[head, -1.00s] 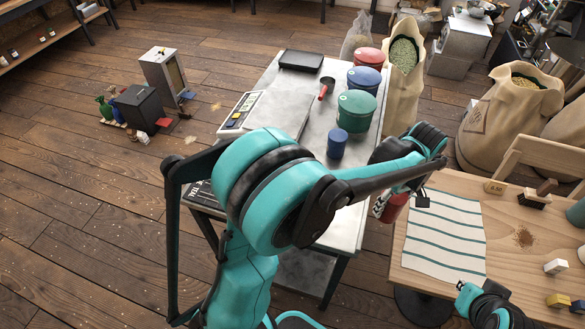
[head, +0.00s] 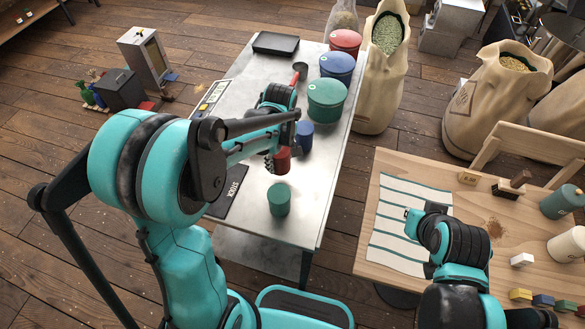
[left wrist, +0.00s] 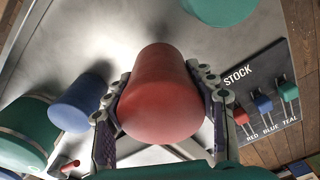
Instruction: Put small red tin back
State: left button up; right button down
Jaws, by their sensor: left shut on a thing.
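The small red tin (head: 282,161) is between the fingers of my left gripper (head: 274,158), over the metal table (head: 312,205). In the left wrist view the red tin (left wrist: 162,95) fills the space between the fingers of the left gripper (left wrist: 163,82), which is shut on its sides. I cannot tell whether its base touches the table. A small blue tin (head: 304,137) stands just behind it and a small teal tin (head: 279,200) in front. My right gripper (head: 413,222) is over the striped cloth (head: 387,243); its fingers are unclear.
Large red (head: 345,42), blue (head: 337,66) and green (head: 326,100) tins line the table's right edge. A black STOCK board (left wrist: 258,90) with coloured tags lies beside the red tin. A red scoop (head: 297,74) and black tray (head: 276,43) lie farther back.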

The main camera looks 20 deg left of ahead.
pick_arm(q)
jog(key=w+d+f, duration=0.2)
jog(key=d, duration=0.1)
jog(key=shift+w+f+b, duration=0.35)
jog(key=shift+w+b, duration=0.05)
notch_tip(320, 180, down, 3)
jog(key=shift+f+b, duration=0.15)
jog(key=shift+b, duration=0.5)
jog(key=shift+f, duration=0.3)
jog(key=shift+f, duration=0.1)
jog(key=o, duration=1.4)
